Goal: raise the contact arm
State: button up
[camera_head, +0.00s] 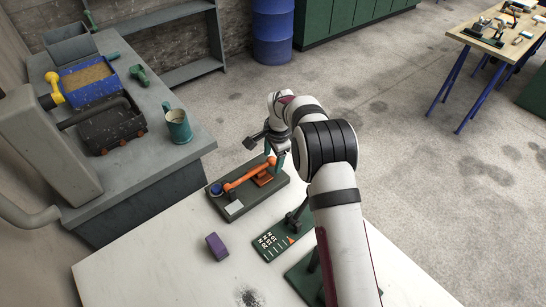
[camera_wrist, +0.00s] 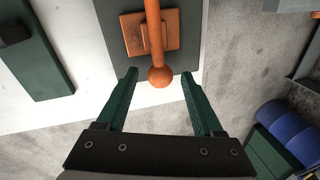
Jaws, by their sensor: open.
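The contact arm is an orange rod (camera_head: 246,175) on a dark base board (camera_head: 240,202) at the far edge of the white table. It lies low and nearly flat, over an orange block (camera_head: 264,179). In the wrist view the rod (camera_wrist: 154,28) ends in an orange ball (camera_wrist: 160,78), with the orange block (camera_wrist: 135,34) under it. My gripper (camera_wrist: 160,74) is open, its two green fingers on either side of the ball, with gaps showing on both sides. In the head view my gripper (camera_head: 275,154) is at the rod's right end, partly hidden by my wrist.
A purple block (camera_head: 216,246) and a green panel (camera_head: 270,243) lie on the white table (camera_head: 165,255). A grey bench (camera_head: 125,160) at left holds a teal mug (camera_head: 177,126) and model wagons. A blue barrel (camera_head: 272,35) stands behind on open floor.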

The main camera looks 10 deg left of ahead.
grip_shut()
dwell(0.3)
dwell(1.1)
